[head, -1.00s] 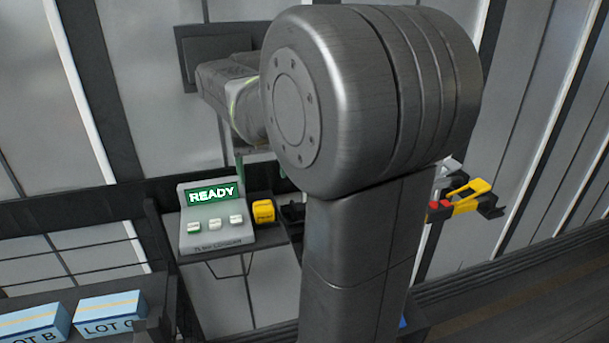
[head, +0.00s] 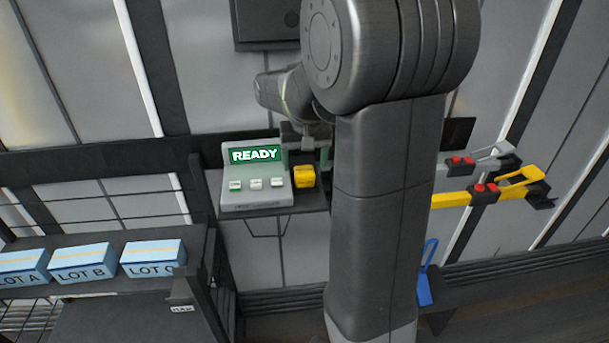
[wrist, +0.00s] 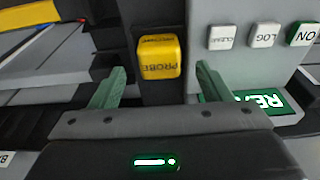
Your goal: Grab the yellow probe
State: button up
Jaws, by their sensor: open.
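The yellow probe (head: 304,177) sits upright on a dark shelf, just right of the grey logger box (head: 258,197) with its green READY screen. In the wrist view the probe (wrist: 159,57) shows its lettered yellow face, upside down, in a dark holder. My gripper (wrist: 159,77) has its two green fingers spread apart, with the probe between them in the picture and a little beyond the tips. The fingers do not appear to touch it. In the head view my arm hides most of the gripper.
Blue boxes marked LOT A, LOT B (head: 84,262) and LOT C stand on a dark rack at the left. Yellow and grey clamp-like levers (head: 485,190) stick out at the right. A blue item (head: 425,275) hangs below them. The logger box is close beside the gripper.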

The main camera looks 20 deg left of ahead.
notch_tip(320, 180, down, 2)
jog(key=shift+w+a+f, duration=0.1)
jog(key=shift+w, duration=0.05)
jog(key=c, duration=1.1)
jog(key=shift+c, duration=0.2)
